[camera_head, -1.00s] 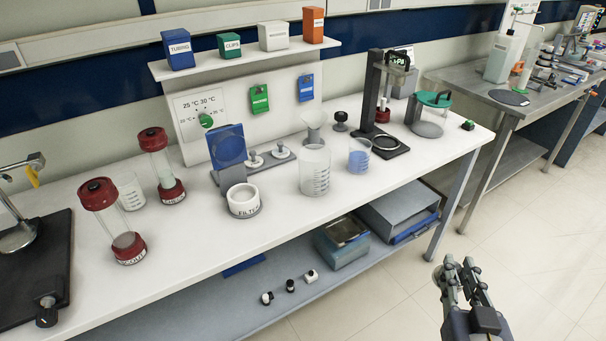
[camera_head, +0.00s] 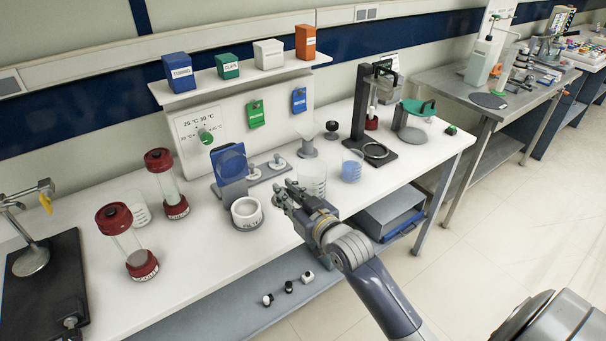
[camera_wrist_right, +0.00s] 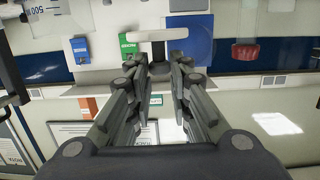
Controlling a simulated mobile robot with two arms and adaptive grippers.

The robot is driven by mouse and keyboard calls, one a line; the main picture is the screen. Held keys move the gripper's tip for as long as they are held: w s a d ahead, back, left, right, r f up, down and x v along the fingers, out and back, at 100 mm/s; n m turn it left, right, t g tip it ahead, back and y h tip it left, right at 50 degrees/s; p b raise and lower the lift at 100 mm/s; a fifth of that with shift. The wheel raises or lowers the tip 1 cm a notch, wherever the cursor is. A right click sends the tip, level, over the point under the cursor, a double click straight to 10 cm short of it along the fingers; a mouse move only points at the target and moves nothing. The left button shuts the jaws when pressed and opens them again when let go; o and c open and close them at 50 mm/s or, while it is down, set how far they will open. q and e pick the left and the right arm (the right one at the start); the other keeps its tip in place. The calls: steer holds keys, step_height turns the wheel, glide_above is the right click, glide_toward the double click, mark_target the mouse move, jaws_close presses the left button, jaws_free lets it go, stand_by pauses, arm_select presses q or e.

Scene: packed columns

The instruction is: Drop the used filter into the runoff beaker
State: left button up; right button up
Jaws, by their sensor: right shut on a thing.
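My right gripper (camera_head: 287,192) is over the bench's front, between the white cup marked FILTER (camera_head: 246,213) and a clear graduated beaker (camera_head: 313,172), which it partly hides. In the head view I cannot make that piece out. A second beaker (camera_head: 352,167) holds blue liquid. I cannot read which beaker is for runoff. My left gripper is not in view.
Two red-capped cylinders (camera_head: 127,240) (camera_head: 166,184) and another clear beaker (camera_head: 140,208) stand at left. A blue-plated fixture (camera_head: 230,163) stands behind the cup. A black stand (camera_head: 374,125) and a green-topped device (camera_head: 414,115) are at right.

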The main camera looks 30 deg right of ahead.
arm_select(q)
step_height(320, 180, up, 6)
steer(key=p, duration=0.4)
arm_select(e)
steer(key=w+d+r+m+h, duration=0.1)
steer(key=w+d+r, duration=0.35)
steer(key=d, duration=0.35)
steer(key=w+d+r+m+h, duration=0.1)
steer(key=w+d+r, duration=0.2)
steer(key=d+r, duration=0.35)
arm_select(q)
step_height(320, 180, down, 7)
steer(key=b, duration=0.6)
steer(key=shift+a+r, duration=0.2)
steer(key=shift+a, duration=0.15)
arm_select(e)
step_height(320, 180, down, 7)
steer(key=shift+w+d, duration=0.2)
steer(key=shift+d, duration=0.25)
steer(key=shift+r, duration=0.1)
